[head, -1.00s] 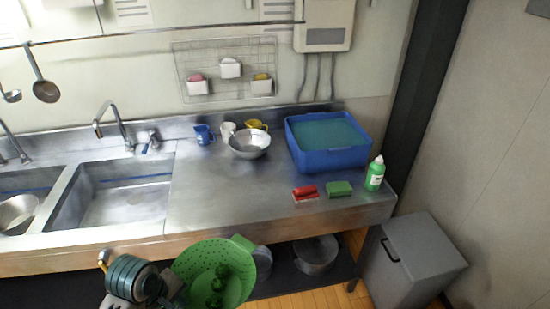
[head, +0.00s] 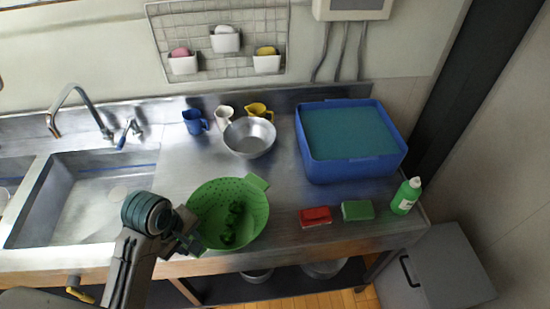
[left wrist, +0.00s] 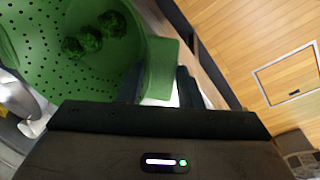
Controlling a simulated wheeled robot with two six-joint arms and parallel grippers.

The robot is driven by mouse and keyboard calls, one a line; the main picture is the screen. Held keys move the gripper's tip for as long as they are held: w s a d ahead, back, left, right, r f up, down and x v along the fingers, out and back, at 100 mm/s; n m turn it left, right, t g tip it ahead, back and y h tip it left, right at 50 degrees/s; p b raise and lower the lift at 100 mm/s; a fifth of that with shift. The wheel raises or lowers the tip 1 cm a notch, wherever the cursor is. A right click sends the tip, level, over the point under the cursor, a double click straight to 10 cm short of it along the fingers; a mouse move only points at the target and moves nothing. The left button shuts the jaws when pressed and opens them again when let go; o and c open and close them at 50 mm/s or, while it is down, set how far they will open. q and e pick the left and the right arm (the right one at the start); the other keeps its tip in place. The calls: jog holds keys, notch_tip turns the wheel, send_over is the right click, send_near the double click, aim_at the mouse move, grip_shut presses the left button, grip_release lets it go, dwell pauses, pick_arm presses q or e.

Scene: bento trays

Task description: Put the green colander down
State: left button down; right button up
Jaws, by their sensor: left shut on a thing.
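The green colander (head: 216,196) is over the front part of the steel counter (head: 300,180) in the head view, with several dark green leafy pieces (head: 232,222) inside. My left gripper (head: 190,240) is shut on the colander's near-left side. In the left wrist view the colander (left wrist: 50,70) fills the upper left, with my left gripper's two dark fingers (left wrist: 160,85) at its edge. I cannot tell whether its base touches the counter. My right gripper is not in view.
A steel bowl (head: 249,138) and several cups stand behind the colander. A blue tub (head: 355,172) is at the back right. A red sponge (head: 315,216), a green sponge (head: 357,210) and a green bottle (head: 406,196) are to the right. The sink (head: 80,200) is left.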

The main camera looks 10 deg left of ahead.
pick_arm(q)
jog(key=shift+r, duration=0.1)
jog(key=shift+w, duration=0.35)
jog(key=w+f, duration=0.1)
jog(key=w, duration=0.9)
jog(key=p, duration=0.2)
send_over(219, 211)
jog(key=shift+s+f, duration=0.1)
jog(key=shift+f, duration=0.35)
notch_tip(219, 211, down, 2)
jog(key=shift+p, duration=0.6)
jog(key=shift+f, duration=0.5)
jog(key=c, duration=1)
grip_release()
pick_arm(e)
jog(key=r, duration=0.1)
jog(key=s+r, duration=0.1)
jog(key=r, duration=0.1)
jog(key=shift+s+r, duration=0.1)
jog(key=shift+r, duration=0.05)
